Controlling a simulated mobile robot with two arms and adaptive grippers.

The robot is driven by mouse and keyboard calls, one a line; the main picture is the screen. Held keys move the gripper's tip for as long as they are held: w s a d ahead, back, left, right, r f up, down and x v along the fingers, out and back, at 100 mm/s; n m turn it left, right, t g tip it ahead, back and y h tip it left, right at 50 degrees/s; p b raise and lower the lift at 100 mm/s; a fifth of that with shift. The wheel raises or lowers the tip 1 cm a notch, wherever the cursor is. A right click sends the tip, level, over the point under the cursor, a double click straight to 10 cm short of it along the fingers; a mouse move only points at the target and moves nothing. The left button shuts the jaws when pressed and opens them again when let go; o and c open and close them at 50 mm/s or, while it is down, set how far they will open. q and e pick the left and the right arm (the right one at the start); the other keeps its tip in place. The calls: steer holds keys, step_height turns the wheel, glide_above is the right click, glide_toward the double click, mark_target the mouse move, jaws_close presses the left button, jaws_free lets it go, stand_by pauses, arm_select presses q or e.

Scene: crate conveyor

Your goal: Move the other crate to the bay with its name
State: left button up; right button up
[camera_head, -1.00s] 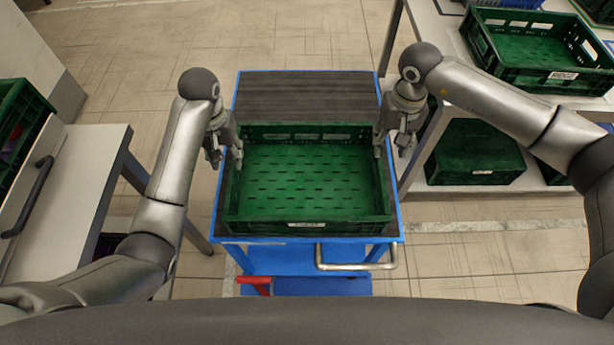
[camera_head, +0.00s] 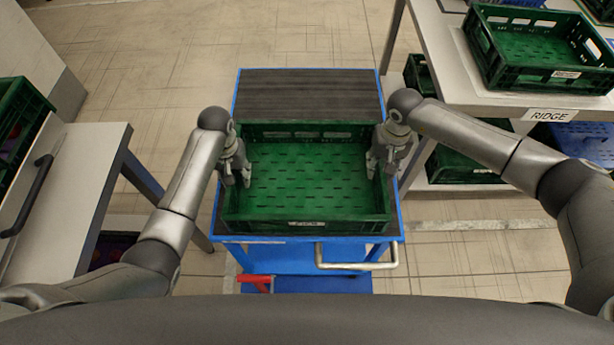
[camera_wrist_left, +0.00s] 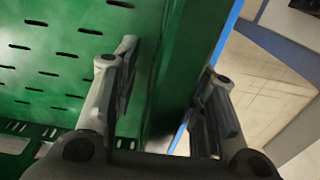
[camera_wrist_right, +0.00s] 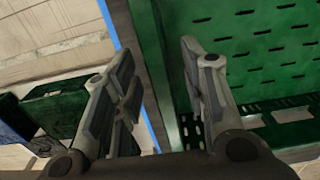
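An empty green crate (camera_head: 310,226) sits on a blue cart (camera_head: 310,85), with a white label on its near wall too blurred to read. My left gripper (camera_head: 235,182) is at the crate's left wall. In the left wrist view its fingers (camera_wrist_left: 165,105) are apart, one over the inside and one outside, with the wall between. My right gripper (camera_head: 380,174) is at the right wall. In the right wrist view its fingers (camera_wrist_right: 155,90) are also apart on either side of the wall (camera_wrist_right: 172,60). Contact with the walls cannot be told.
A shelf at right carries a green crate labelled RIDGE (camera_head: 530,78) above a shelf sign RIDGE (camera_head: 548,115). More crates stand below, including a blue one (camera_head: 585,140). A grey table (camera_head: 75,180) with a green crate (camera_head: 20,125) stands at left. Floor is clear beyond the cart.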

arm_select(q)
steer(key=shift+c, duration=0.3)
arm_select(e)
steer(key=shift+c, duration=0.3)
arm_select(q)
jaws_close()
arm_select(e)
jaws_close()
arm_select(q)
steer(key=shift+w+r, duration=0.1)
steer(key=shift+r, duration=0.1)
arm_select(e)
steer(key=shift+w+r, duration=0.1)
steer(key=shift+r, duration=0.1)
